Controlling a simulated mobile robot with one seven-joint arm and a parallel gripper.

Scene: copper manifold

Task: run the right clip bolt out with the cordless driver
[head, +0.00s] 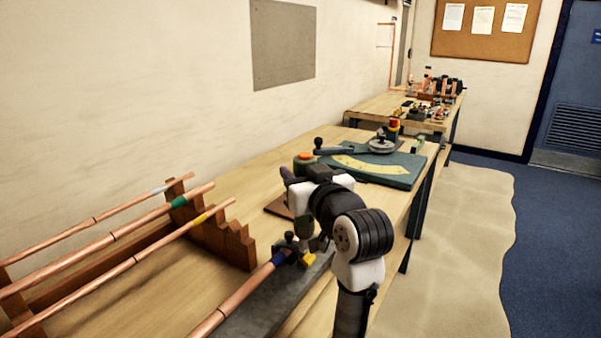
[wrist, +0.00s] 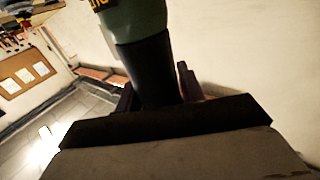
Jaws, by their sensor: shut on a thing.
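The cordless driver (wrist: 146,68) shows in the wrist view as a black grip under a green body with yellow lettering on a dark patch. My gripper (wrist: 156,92) is shut on the grip, with a finger on each side. In the head view my gripper (head: 298,180) is over the bench, largely hidden by my wrist. A dark clip (head: 290,243) sits around the end of a copper tube with a blue band (head: 279,258), beside a yellow block (head: 309,260). Grey parts stand close above the clip. The bolt and the driver's tip cannot be made out.
Copper tubes (head: 110,235) lie on a stepped wooden rack (head: 222,238) at left. A green bending plate (head: 372,167) with a yellow scale lies behind my gripper. A farther bench (head: 375,108) holds small parts. The floor aisle (head: 455,260) at right is clear.

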